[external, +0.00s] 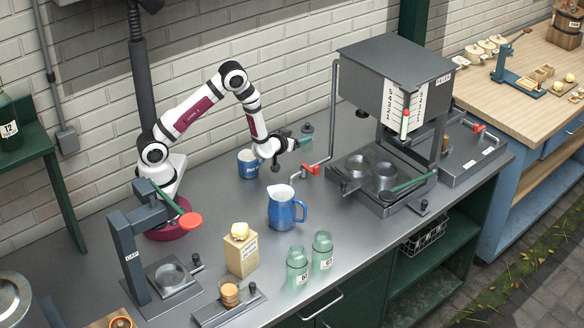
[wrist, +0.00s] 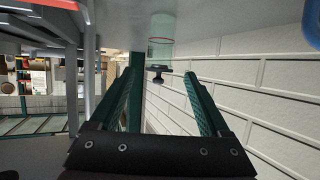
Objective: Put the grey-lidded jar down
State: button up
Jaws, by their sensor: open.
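The grey-lidded jar (external: 307,138) is a small pale-green glass jar with a dark grey knobbed lid, at the back of the counter near the wall. In the wrist view, which is upside down, the jar (wrist: 160,28) appears upright on the grey counter, with its lid (wrist: 158,68) toward the gap between the fingertips. My gripper (external: 303,144) reaches right, beside the jar. In the wrist view my gripper (wrist: 159,74) has its green fingers spread, with the jar just beyond the tips and apparently clear of both.
A pipe with a red valve (external: 312,170) and a grey machine (external: 392,80) stand to the right. A blue mug (external: 248,163) and blue pitcher (external: 285,208) are nearby. Two open green jars (external: 297,268) (external: 322,251) stand at the front. The counter right of the pitcher is clear.

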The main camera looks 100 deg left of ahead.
jog(key=w+d+r+m+t+h, duration=0.1)
jog(key=w+d, duration=0.1)
jog(key=d, duration=0.1)
jog(key=w+d+r+m+t+h, duration=0.1)
jog(key=w+d+r+h, duration=0.1)
jog(key=d, duration=0.1)
jog(key=w+d+r+m+h, duration=0.1)
jog(key=d, duration=0.2)
jog(key=shift+w+d+r+m+t, duration=0.25)
jog(key=shift+w+d+m+t, duration=0.1)
jog(key=shift+w+m+t, duration=0.05)
jog(key=s+d+r+m+g+h, duration=0.1)
jog(key=s+d+r+m+h, duration=0.25)
jog(key=d, duration=0.55)
jog(key=s+d+r+m+h, duration=0.2)
jog(key=d+m+h, duration=0.2)
jog(key=d, duration=0.5)
jog(key=s+d+r+m+g, duration=0.2)
jog(key=s+m+g, duration=0.1)
jog(key=s, duration=0.9)
jog(key=s+d+r+m+g, duration=0.2)
jog(key=s+m+g, duration=0.2)
jog(key=s, duration=0.8)
jog(key=shift+s+r+m+y, duration=0.25)
jog(key=shift+m+y, duration=0.1)
jog(key=shift+y, duration=0.1)
jog(key=shift+d, duration=0.15)
